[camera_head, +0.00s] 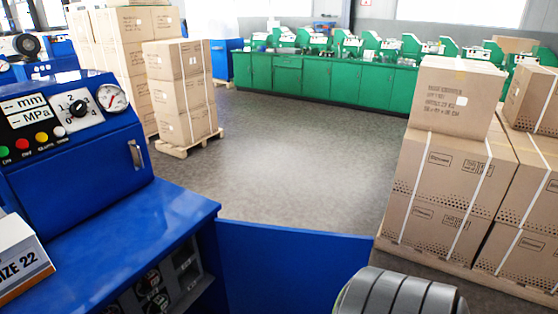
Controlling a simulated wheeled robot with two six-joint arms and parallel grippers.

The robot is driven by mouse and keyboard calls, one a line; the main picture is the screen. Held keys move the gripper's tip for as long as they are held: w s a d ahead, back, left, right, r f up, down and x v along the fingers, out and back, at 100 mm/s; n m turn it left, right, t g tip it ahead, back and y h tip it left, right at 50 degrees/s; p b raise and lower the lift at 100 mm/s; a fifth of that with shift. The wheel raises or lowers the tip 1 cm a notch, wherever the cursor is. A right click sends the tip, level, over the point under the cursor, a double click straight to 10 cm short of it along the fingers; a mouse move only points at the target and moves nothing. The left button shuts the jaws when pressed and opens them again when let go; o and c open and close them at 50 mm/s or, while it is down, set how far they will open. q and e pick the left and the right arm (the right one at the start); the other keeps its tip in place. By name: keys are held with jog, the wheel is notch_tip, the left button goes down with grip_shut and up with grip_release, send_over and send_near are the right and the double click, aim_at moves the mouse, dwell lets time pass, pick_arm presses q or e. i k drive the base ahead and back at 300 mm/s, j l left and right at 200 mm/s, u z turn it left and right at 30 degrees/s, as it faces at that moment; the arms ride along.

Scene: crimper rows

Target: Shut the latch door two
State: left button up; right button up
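A blue crimper machine (90,170) fills the left side, with a gauge, a dial and coloured buttons on its sloped panel. A metal handle (137,155) sits on the right end of its upper front. Below the machine's blue top, a flat blue panel (290,262) stands out to the right from the cabinet, like a door swung open. Its lower part is cut off by the frame, and no label shows which door it is. Neither gripper is in view.
A grey ribbed rounded object (395,292) is at the bottom edge. Stacked cartons (440,185) stand right, more (180,95) back left. Green cabinets (320,85) line the back. The middle floor is clear.

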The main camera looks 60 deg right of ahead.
aim_at(266, 269)
jog(key=k+l+u, duration=0.1)
jog(key=l+u, duration=0.2)
jog(key=l, duration=1.1)
jog(key=k+l+u, duration=0.2)
jog(key=l, duration=0.3)
jog(key=k+l+u, duration=0.2)
jog(key=l, duration=0.3)
jog(key=k+l+u, duration=0.25)
jog(key=l, duration=0.2)
jog(key=k+l+u, duration=0.2)
jog(key=l+u, duration=0.1)
jog(key=l, duration=0.25)
jog(key=k+l+u, duration=0.1)
jog(key=l, duration=0.25)
jog(key=k+l+u, duration=0.1)
jog(key=l, duration=0.25)
jog(key=k+l+u, duration=0.1)
jog(key=l, duration=0.25)
jog(key=k, duration=0.05)
